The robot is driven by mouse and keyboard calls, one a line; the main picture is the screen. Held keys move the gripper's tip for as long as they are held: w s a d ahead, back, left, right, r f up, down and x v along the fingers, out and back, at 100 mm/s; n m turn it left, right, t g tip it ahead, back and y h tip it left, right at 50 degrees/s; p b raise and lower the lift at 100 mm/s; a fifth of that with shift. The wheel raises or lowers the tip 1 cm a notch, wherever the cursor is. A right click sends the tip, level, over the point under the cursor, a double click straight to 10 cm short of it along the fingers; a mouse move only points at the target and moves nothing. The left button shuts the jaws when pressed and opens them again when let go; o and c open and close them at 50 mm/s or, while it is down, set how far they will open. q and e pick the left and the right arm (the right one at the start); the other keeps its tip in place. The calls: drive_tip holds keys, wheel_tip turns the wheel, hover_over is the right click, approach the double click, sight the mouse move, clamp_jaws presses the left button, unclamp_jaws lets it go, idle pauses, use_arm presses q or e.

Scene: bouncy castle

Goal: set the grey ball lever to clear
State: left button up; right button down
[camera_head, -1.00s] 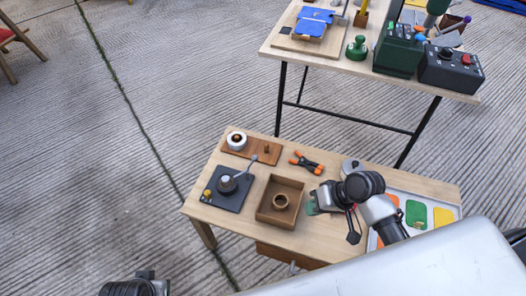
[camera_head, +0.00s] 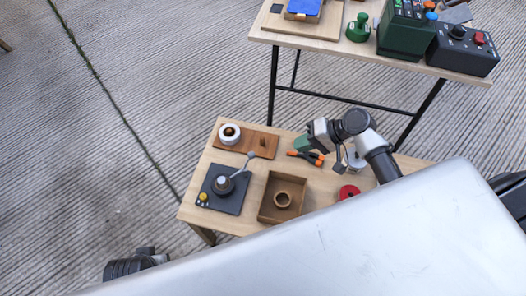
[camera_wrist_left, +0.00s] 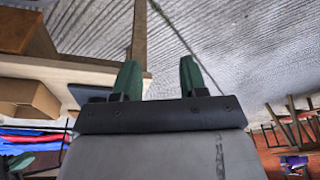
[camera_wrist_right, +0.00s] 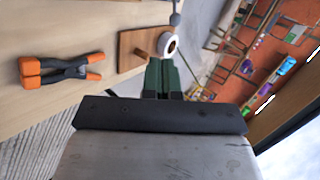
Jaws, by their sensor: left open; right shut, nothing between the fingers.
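The grey ball lever (camera_head: 238,169) rises from a round grey hub on a dark square plate (camera_head: 228,203) at the left of the low wooden table. Its ball end points up and right, toward the wooden board, and a yellow knob sits at the plate's left corner. In the right wrist view a grey ball (camera_wrist_right: 175,19) shows near the top edge. My right gripper (camera_head: 303,144) is shut and empty above the orange-and-black clamp, to the right of the lever and apart from it. My left gripper (camera_wrist_left: 158,80) is open and empty, low beside the table.
A wooden board (camera_head: 256,142) with a white ring lies behind the lever. An open brown box (camera_head: 266,209) holding a ring stands to its right. The clamp (camera_wrist_right: 62,69) lies near my right gripper. A taller table (camera_head: 345,55) stands behind.

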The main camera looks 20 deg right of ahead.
drive_tip(key=b+x, duration=0.1)
drive_tip(key=x, duration=0.3)
drive_tip(key=r+b+x, duration=0.1)
drive_tip(key=x, duration=0.3)
drive_tip(key=a+x, duration=0.1)
drive_tip(key=x, duration=0.3)
drive_tip(key=shift+w+a+r+b, duration=0.1)
drive_tip(key=shift+w+r+b, duration=0.05)
drive_tip(key=shift+w+b, duration=0.2)
use_arm(q)
drive_tip(key=v, duration=0.9)
drive_tip(key=shift+w+t, duration=0.2)
drive_tip(key=shift+t, duration=0.1)
drive_tip(key=shift+s+a+r, duration=0.1)
drive_tip(key=shift+r, duration=0.1)
use_arm(e)
drive_tip(key=shift+r, duration=0.1)
